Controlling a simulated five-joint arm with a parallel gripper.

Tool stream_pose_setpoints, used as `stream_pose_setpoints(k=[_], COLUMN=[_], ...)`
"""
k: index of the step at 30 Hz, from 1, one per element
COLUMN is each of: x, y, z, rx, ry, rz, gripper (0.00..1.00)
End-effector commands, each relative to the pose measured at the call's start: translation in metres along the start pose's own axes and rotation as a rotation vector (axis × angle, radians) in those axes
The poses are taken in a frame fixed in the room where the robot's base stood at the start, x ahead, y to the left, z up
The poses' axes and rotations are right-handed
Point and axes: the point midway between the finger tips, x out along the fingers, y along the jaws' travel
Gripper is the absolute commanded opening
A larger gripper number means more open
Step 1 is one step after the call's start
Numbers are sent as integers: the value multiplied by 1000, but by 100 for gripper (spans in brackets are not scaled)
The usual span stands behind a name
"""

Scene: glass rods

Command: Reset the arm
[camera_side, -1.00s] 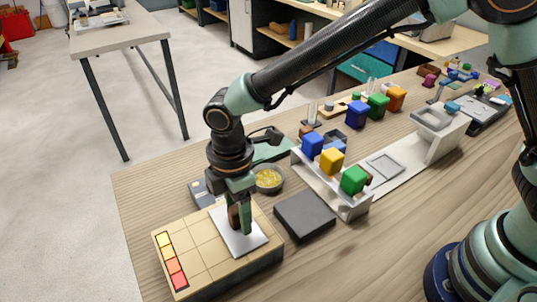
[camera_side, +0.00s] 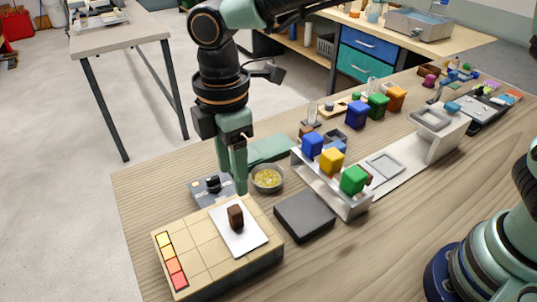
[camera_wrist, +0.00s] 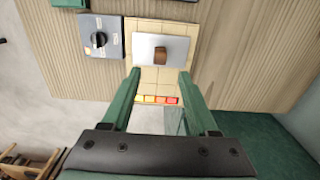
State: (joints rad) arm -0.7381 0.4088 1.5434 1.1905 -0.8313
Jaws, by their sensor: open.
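My gripper (camera_side: 237,172) hangs fingers down above the tiled board, raised clear of it and empty. In the wrist view its two green fingers (camera_wrist: 160,85) stand wide apart. A small brown block (camera_side: 235,217) stands on a white plate (camera_side: 250,240) on the tiled board (camera_side: 195,240). The block also shows in the wrist view (camera_wrist: 164,54), beyond the fingertips and not touching them. A strip of yellow, orange and red squares (camera_side: 172,262) runs along the board's left edge.
Behind the board are a grey box with a black knob (camera_side: 212,186), a bowl of yellow bits (camera_side: 267,179) and a dark flat block (camera_side: 304,215). A white rack (camera_side: 345,210) with blue, yellow and green cubes stands to the right.

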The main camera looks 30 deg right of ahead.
Motion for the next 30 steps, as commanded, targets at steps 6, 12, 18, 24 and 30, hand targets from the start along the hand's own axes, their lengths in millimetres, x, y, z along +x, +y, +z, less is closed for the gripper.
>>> stream_pose_setpoints(k=[6,12,18,24,30], x=[-11,-11,-19,-49,-70], y=[0,0,5,16,11], z=[0,0,15,82,160], rx=[0,0,64,353,707], ry=[0,0,14,78,158], rz=[0,0,15,85,167], gripper=[60,60,60,60,60])
